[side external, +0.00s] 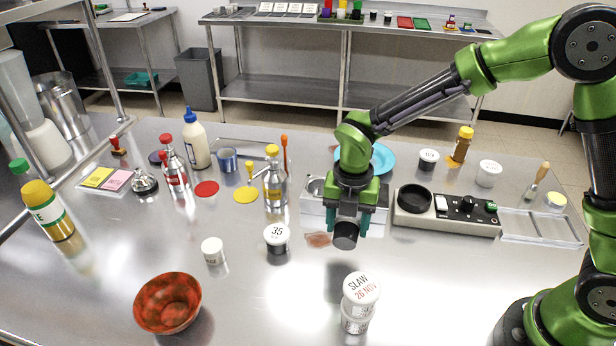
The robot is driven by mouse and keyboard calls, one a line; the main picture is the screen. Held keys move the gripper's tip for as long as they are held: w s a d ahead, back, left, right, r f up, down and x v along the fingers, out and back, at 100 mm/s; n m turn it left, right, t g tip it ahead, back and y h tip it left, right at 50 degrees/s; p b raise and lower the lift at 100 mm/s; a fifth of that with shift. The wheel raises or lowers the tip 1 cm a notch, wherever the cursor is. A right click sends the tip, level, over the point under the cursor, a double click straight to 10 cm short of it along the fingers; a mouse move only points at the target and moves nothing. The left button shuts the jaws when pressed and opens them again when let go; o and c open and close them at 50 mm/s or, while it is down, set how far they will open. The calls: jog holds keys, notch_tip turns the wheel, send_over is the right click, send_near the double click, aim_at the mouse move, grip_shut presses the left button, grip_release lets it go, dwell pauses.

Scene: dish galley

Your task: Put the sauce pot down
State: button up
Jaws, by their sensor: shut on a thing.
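My gripper (346,222) points down over the middle of the steel counter. Its two teal fingers are shut on a small dark round pot, which I take to be the sauce pot (345,238). The pot hangs low between the fingertips, with a dark grey round face showing; the fingers hide its upper part. I cannot tell whether its underside touches the counter. A pot with a white lid marked 35 (277,234) stands to the left of my gripper, apart from it.
Behind my gripper is a steel pan insert (313,187); a control unit (446,214) is to its right. In front stand stacked SLAW tubs (358,295). A red bowl (168,302) and small white tub (213,250) are left. Bare counter (440,285) lies at front right.

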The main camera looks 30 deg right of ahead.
jog(key=s, duration=0.1)
jog(key=s+d, duration=0.1)
jog(key=s, duration=0.1)
jog(key=shift+s+d+r, duration=0.15)
jog(key=shift+r, duration=0.1)
notch_tip(320, 180, up, 11)
jog(key=n+t+y, duration=0.3)
jog(key=n+t, duration=0.9)
jog(key=t, duration=0.4)
send_over(379, 166)
notch_tip(379, 166, down, 15)
jog(key=shift+r, duration=0.15)
